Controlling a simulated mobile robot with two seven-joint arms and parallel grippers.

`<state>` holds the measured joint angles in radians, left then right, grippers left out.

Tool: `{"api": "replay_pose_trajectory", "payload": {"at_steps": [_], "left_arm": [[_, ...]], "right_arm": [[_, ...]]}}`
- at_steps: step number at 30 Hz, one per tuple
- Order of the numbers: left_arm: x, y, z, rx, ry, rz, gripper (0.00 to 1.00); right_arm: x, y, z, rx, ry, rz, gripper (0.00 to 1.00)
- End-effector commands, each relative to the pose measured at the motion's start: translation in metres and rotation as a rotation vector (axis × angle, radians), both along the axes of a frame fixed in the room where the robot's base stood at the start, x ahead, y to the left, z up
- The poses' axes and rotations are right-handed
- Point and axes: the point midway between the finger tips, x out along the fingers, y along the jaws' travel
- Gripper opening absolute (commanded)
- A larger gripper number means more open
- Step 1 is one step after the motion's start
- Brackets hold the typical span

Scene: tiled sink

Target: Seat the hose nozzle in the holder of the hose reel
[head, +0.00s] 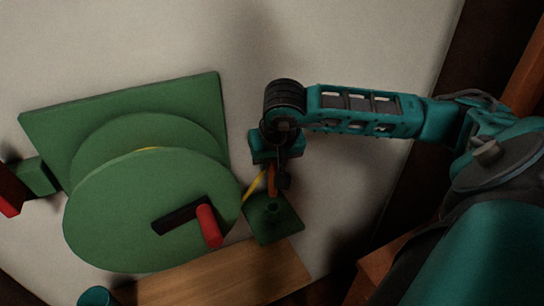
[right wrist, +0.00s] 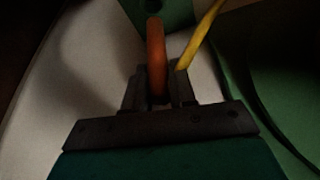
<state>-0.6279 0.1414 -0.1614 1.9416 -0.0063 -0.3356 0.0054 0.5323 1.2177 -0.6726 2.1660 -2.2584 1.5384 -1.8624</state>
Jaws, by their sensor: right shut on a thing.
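The green hose reel (head: 150,215) stands at the left in the head view, with a red crank knob (head: 209,226) on its front disc. Its holder (head: 284,228), a small square green plate with a dark round opening, is just right of the disc. My right gripper (head: 272,178) is shut on the orange nozzle (head: 271,183), just above the holder. The right wrist view shows the nozzle (right wrist: 156,50) between the fingers, pointing toward the holder plate (right wrist: 178,12). Whether the tip is inside the opening cannot be told. My left gripper is not in view.
A yellow hose (head: 256,186) runs from the reel side to the nozzle, close beside my right fingers. A wooden board (head: 225,279) lies below the reel and holder. A green block (head: 38,176) with a dark and red part sticks out left. The pale surface above is clear.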

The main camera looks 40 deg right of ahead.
Motion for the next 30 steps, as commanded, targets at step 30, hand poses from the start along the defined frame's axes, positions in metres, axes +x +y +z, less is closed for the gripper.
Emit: {"api": "replay_pose_trajectory", "payload": {"at_steps": [30], "left_arm": [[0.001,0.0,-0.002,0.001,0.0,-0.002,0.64]], "right_arm": [[0.0,0.0,-0.079,0.001,-0.002,-0.001,0.26]]}}
